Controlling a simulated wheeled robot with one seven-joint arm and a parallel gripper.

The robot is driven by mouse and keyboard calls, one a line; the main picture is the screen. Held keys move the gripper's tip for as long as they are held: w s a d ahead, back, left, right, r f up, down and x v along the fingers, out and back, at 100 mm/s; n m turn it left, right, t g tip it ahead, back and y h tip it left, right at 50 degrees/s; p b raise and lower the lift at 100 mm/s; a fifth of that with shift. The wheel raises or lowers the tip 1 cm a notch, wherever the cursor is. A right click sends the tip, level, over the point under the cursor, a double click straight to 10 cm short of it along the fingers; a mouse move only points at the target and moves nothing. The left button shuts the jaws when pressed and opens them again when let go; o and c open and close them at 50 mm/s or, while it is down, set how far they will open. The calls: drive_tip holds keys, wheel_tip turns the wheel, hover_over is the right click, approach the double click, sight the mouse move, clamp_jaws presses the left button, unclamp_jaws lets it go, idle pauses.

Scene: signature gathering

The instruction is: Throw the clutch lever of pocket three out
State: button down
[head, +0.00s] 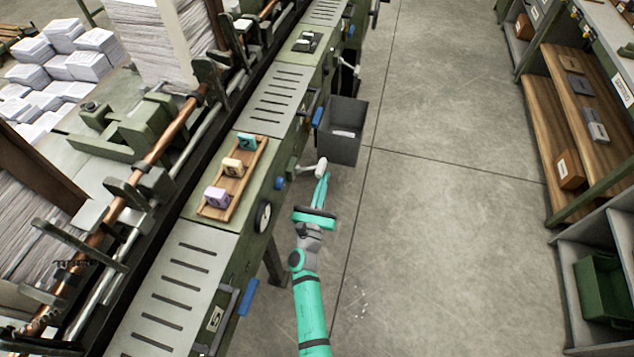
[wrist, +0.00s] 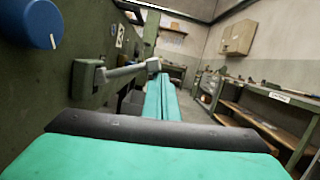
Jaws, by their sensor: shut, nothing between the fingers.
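A grey lever with a pale rounded end (head: 321,166) sticks out from the green side of the gathering machine. In the wrist view the lever (wrist: 120,72) runs from its bracket toward the fingertips. My gripper (head: 325,175) is shut and empty, its teal fingers beside the lever's end; in the wrist view the fingertips (wrist: 160,78) lie just right of that end. I cannot tell whether they touch. A blue knob (head: 280,183) sits on the machine side near the lever and shows large in the wrist view (wrist: 38,22). No pocket number is readable on this lever.
A grey open bin (head: 342,145) hangs just beyond the lever. A wooden rack (head: 232,190) with coloured blocks lies on the machine top. A round dial (head: 262,216) and blue handle (head: 250,297) are nearer. The floor aisle (head: 450,190) is clear; shelves (head: 555,110) stand right.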

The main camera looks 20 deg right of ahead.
drive_tip(key=shift+w+a+r, duration=0.1)
drive_tip(key=shift+r, duration=0.4)
drive_tip(key=shift+f, duration=0.1)
drive_tip(key=s+a+f, duration=0.3)
drive_tip(key=s+f, duration=0.3)
drive_tip(key=s, duration=0.3)
drive_tip(key=shift+s+a+f, duration=0.15)
drive_tip(key=shift+s+f, duration=0.15)
drive_tip(key=shift+s, duration=0.1)
idle(0.4)
